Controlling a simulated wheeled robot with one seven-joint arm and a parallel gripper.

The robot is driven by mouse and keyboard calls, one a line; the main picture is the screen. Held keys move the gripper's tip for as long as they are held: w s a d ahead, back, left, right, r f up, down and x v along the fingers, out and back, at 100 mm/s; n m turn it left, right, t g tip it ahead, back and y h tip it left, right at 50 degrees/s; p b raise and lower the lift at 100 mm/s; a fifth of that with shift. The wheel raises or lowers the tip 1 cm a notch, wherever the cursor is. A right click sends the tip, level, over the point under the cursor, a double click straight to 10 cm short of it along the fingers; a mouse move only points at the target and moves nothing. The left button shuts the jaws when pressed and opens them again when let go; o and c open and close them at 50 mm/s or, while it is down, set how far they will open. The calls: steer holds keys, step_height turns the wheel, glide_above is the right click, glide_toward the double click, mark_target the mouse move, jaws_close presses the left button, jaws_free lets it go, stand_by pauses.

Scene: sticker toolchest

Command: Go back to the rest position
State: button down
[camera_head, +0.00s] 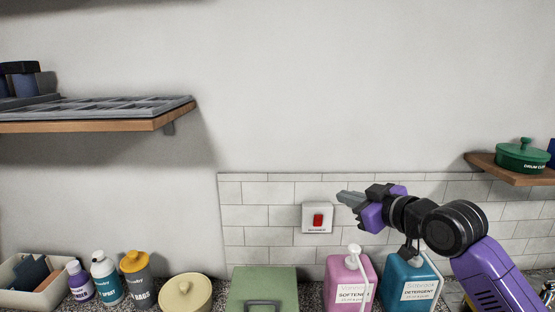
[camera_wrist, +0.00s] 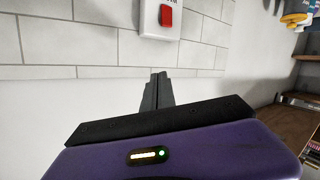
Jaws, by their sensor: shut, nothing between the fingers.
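My gripper (camera_head: 345,198) is shut with nothing in it. In the head view it points left, just right of a red switch (camera_head: 318,221) on a white wall plate (camera_head: 309,230), and appears apart from it. In the wrist view the closed fingers of my gripper (camera_wrist: 158,80) point toward the tiled wall, below the red switch (camera_wrist: 166,18). My purple and black arm reaches in from the lower right.
Below my arm stand a pink softener bottle (camera_head: 338,284), a blue detergent bottle (camera_head: 397,282) and a green box (camera_head: 256,288). Several containers, including a yellow tub (camera_head: 185,293), stand at lower left. Shelves hold a grey tray (camera_head: 110,108) and a green pot (camera_head: 522,157). The upper middle is clear.

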steer(key=s+d+f+m+h+b, duration=0.1)
steer(key=s+f, duration=0.8)
steer(key=s, duration=1)
steer(key=s+d+f+m+t+h+b, duration=0.1)
steer(key=s+f+m+h+b, duration=0.2)
steer(key=s+f, duration=0.6)
steer(key=s+d+f+m+h+b, duration=0.1)
steer(key=s+f+m, duration=0.3)
steer(key=s, duration=2.5)
step_height(320, 180, down, 6)
steer(key=shift+d+r+m+h+b, duration=0.35)
steer(key=shift+h+b, duration=0.25)
steer(key=shift+h, duration=0.3)
steer(key=shift+a+f, duration=0.1)
